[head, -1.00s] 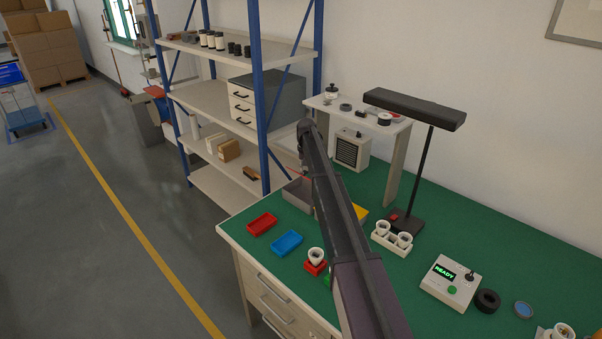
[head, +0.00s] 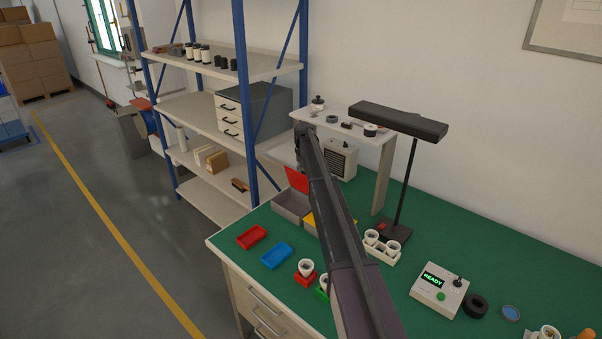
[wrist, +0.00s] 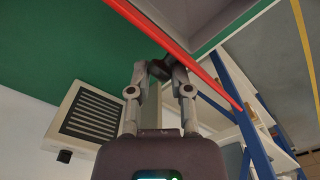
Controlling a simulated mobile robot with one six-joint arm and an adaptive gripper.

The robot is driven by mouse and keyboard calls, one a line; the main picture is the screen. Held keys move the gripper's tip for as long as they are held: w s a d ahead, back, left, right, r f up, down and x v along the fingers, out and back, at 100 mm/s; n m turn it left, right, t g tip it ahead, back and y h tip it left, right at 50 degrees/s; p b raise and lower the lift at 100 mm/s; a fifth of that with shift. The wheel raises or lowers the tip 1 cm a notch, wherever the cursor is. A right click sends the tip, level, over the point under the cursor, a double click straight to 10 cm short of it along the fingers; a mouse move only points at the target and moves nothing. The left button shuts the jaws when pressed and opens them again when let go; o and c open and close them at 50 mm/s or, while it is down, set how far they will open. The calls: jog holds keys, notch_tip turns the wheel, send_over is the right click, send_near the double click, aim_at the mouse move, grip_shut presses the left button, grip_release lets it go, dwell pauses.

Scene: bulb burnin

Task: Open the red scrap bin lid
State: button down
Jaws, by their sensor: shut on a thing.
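The red scrap bin lid (head: 297,179) is raised and stands steeply up at the back of the open grey bin (head: 289,208). In the wrist view the lid (wrist: 185,55) shows as a thin red edge running diagonally past the fingertips. My gripper (wrist: 160,70) is shut on the lid at that edge; the exact contact is partly hidden. In the head view my arm covers part of the lid's right side, and the fingertips are hard to make out.
A yellow-lidded bin (head: 313,222) is right of the grey bin, partly behind my arm. A white riser (head: 372,148) with a vented box (head: 341,159) stands behind. Red (head: 251,237) and blue (head: 275,256) trays lie in front. Blue-post shelving (head: 240,100) is at left.

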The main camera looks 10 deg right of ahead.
jog(key=shift+s+d+f, duration=0.1)
jog(key=shift+s+d, duration=0.25)
jog(key=shift+d, duration=0.15)
jog(key=c, duration=0.9)
grip_release()
jog(key=o, duration=0.4)
jog(key=shift+w+d+f, duration=0.1)
jog(key=shift+w+f, duration=0.05)
jog(key=shift+w+a, duration=0.1)
jog(key=shift+a, duration=0.2)
jog(key=shift+a, duration=0.1)
